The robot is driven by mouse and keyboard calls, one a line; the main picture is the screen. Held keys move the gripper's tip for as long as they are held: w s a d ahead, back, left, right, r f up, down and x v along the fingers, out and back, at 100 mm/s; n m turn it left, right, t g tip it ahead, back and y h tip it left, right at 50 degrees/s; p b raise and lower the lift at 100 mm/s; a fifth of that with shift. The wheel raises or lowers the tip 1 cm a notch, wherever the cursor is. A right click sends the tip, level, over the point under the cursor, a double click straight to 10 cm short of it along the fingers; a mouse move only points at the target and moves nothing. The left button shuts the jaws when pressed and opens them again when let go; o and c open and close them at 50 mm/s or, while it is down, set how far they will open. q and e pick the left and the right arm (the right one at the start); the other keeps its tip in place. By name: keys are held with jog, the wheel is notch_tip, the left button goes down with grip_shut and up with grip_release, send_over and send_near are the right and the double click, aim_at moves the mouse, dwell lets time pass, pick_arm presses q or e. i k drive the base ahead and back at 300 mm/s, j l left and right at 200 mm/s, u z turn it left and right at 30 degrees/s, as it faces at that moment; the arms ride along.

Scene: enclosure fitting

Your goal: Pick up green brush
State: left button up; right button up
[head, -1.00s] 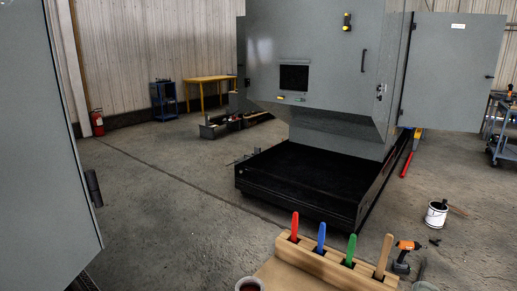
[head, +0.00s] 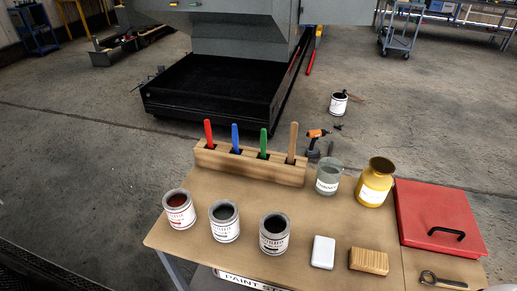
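The green brush (head: 264,142) stands upright in a slot of the wooden brush holder (head: 223,166) on the work table. Only its green handle shows; its lower end is hidden in the block. In the same holder stand a red brush (head: 208,132) and a blue brush (head: 235,137) to its left, and a plain wooden-handled brush (head: 292,142) to its right. Neither of my grippers is in the head view.
On the table (head: 185,258) stand several paint cans (head: 224,222), a glass jar (head: 328,178), a yellow jar (head: 375,183), a red box (head: 437,216), a white block (head: 323,252) and a wooden block (head: 368,261). A black platform (head: 215,98) lies beyond the table.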

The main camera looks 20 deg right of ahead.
aim_at(263, 140)
jog(key=u, duration=2.25)
jog(key=z, duration=2.85)
jog(key=i+j+u, duration=0.1)
jog(key=j, duration=0.25)
jog(key=i+j+u, duration=0.1)
jog(key=j, duration=0.25)
jog(key=i, duration=0.05)
